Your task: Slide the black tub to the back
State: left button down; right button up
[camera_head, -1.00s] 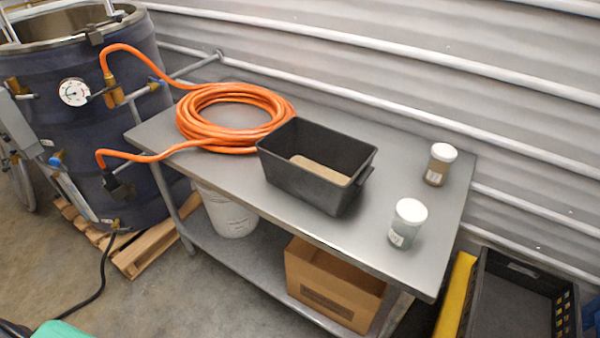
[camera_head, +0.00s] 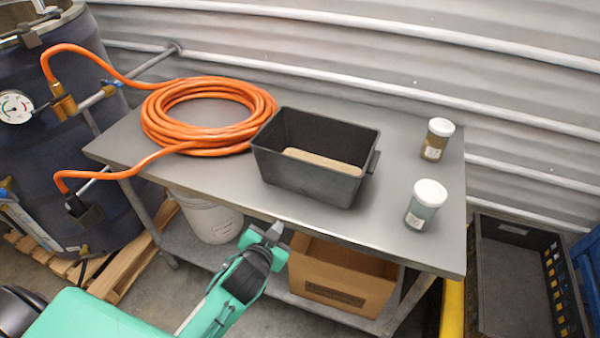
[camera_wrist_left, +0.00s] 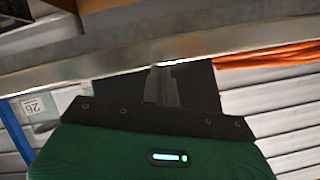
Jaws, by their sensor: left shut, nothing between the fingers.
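The black tub (camera_head: 305,182) stands upright on the grey metal table (camera_head: 240,195), near its front middle, with some brown material inside. My left gripper (camera_head: 272,232) is shut and empty, just in front of the table's front edge, nearer than the tub and to its lower left, apart from it. In the left wrist view, which looks upside down, the shut fingers (camera_wrist_left: 160,85) point at the table edge. A dark face behind them looks like the tub (camera_wrist_left: 205,88). My right gripper is in neither view.
A coiled orange hose (camera_head: 155,125) lies left of the tub, close to it. Two white-lidded jars, one brown (camera_head: 433,150) and one grey-green (camera_head: 420,212), stand to the right. The table behind the tub is clear up to the corrugated wall (camera_head: 330,45).

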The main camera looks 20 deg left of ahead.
pick_arm(q)
jog(key=w+d+r+m+t+h, duration=0.3)
jog(key=d+r+m+h, duration=0.1)
jog(key=r, duration=0.6)
jog(key=w+d+r+m+t+h, duration=0.3)
jog(key=d+r+m+t+h, duration=0.1)
jog(key=r, duration=0.5)
jog(key=s+d+r+m+g+h, duration=0.4)
jog(key=d+r+m+g+h, duration=0.45)
jog(key=m+h, duration=0.45)
jog(key=s+d+f+m+g+y, duration=0.2)
jog(key=s+d+m+g, duration=0.3)
jog(key=m+g, duration=0.55)
jog(key=w+a+f+m+g+y, duration=0.1)
jog(key=w+a+f+m+y, duration=0.1)
jog(key=a+f+m+y, duration=0.45)
jog(key=w+a+n+t+y, duration=0.3)
jog(key=w+a+n+y, duration=0.2)
jog(key=a+y, duration=0.75)
jog(key=w+f+p, duration=0.4)
jog(key=w+f, duration=0.3)
jog(key=f, duration=0.2)
jog(key=shift+f+h, duration=0.15)
jog(key=shift+h, duration=0.15)
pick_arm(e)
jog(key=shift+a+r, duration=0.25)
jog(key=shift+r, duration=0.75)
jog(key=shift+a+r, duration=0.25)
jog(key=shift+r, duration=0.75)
